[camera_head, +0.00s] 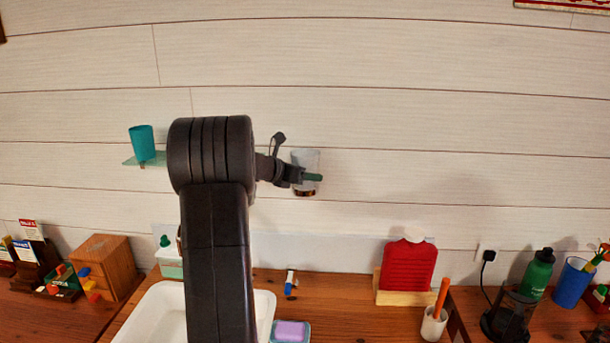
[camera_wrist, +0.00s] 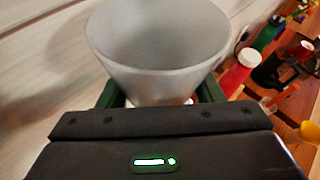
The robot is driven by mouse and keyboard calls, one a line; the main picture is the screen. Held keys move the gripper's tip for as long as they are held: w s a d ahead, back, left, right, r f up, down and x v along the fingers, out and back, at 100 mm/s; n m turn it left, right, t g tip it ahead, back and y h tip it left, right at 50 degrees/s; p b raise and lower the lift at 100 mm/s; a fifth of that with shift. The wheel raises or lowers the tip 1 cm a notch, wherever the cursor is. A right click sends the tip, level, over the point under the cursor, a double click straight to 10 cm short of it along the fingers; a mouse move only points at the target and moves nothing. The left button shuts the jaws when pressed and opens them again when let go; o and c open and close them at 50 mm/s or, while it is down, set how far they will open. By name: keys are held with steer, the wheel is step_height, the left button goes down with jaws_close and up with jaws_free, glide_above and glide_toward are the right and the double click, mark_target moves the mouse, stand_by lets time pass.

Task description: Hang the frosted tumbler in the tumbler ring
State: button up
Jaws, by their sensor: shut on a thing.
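The frosted tumbler (camera_head: 308,160) is a pale, translucent cup that widens to its open top. It is upright, in front of the plank wall in the head view, and its mouth faces the camera in the wrist view (camera_wrist: 158,45). My gripper (camera_head: 313,177) is shut on its lower part, with green fingers on either side of it. A small copper-brown band (camera_head: 304,193) shows right under the tumbler in the head view. I cannot tell whether it is the tumbler ring or whether the tumbler touches it.
A teal cup (camera_head: 142,143) stands on a glass shelf (camera_head: 130,162) at the left wall. Below are a white basin (camera_head: 151,310), a red bottle (camera_head: 407,266), a cup with an orange stick (camera_head: 434,324) and a green bottle (camera_head: 538,274). The wall right of my gripper is clear.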

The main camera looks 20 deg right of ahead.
steer(key=shift+f+b, duration=0.45)
steer(key=shift+f, duration=0.3)
steer(key=o, duration=1.2)
steer(key=shift+s+r, duration=0.1)
steer(key=shift+r, duration=0.05)
steer(key=shift+w, duration=0.2)
step_height(320, 180, up, 10)
steer(key=shift+f, duration=0.1)
steer(key=shift+f, duration=0.1)
